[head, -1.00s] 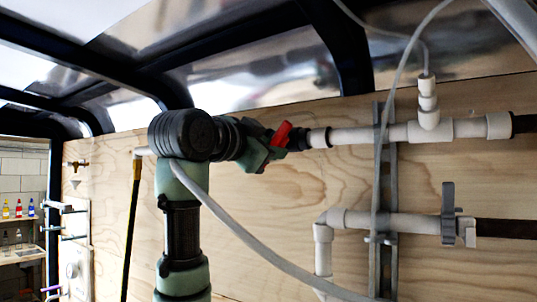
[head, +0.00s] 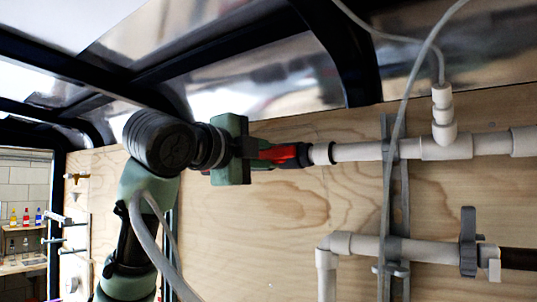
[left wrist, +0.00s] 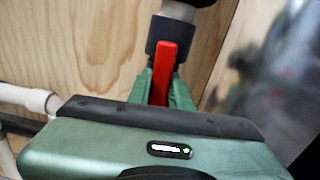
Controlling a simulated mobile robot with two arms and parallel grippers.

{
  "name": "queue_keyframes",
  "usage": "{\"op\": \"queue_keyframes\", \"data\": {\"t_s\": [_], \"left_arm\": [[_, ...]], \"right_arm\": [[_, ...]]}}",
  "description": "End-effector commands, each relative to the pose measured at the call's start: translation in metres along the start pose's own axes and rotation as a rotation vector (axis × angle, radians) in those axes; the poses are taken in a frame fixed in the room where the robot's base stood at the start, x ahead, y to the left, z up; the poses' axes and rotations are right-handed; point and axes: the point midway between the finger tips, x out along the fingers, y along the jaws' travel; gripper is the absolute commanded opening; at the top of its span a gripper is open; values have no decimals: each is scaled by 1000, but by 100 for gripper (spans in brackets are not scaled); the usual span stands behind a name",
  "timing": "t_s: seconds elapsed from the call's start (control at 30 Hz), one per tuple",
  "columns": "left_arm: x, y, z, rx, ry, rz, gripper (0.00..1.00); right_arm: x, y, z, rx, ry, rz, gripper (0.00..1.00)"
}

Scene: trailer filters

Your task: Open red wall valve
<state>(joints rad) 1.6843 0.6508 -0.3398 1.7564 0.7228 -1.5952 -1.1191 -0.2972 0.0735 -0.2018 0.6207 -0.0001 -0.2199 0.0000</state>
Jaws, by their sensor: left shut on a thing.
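The red wall valve handle (head: 284,153) sits at the left end of the upper white pipe, beside a black fitting. In the head view it lies roughly in line with the pipe. My left gripper (head: 262,151) reaches it from the left and is shut on it. In the left wrist view the red handle (left wrist: 164,62) stands between the green fingers of my left gripper (left wrist: 160,92), below a dark valve body. The fingers hide part of the handle. My right gripper is not in view.
The upper white pipe (head: 360,151) runs right along the plywood wall (head: 270,220). A lower pipe (head: 410,249) carries a grey valve handle (head: 467,242). A grey hose (head: 403,105) hangs in front of the vertical rails. A dark frame beam (head: 335,55) is close above.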

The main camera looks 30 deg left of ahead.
Motion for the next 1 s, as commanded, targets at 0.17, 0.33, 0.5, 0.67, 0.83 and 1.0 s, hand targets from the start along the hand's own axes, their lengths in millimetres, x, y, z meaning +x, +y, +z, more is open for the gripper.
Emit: {"op": "queue_keyframes", "data": {"t_s": [0.17,0.33,0.5,0.67,0.83,1.0], "left_arm": [[0,-1,-1,57,2,2,0],[0,-1,-1,82,3,3,0],[0,-1,-1,87,3,2,0],[0,-1,-1,87,3,2,0],[0,-1,-1,86,2,2,42],[0,-1,-1,84,2,1,42]], "right_arm": [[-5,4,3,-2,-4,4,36],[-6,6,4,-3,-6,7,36],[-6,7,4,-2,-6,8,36],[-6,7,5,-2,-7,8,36],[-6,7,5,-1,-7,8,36],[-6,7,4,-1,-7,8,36]]}}
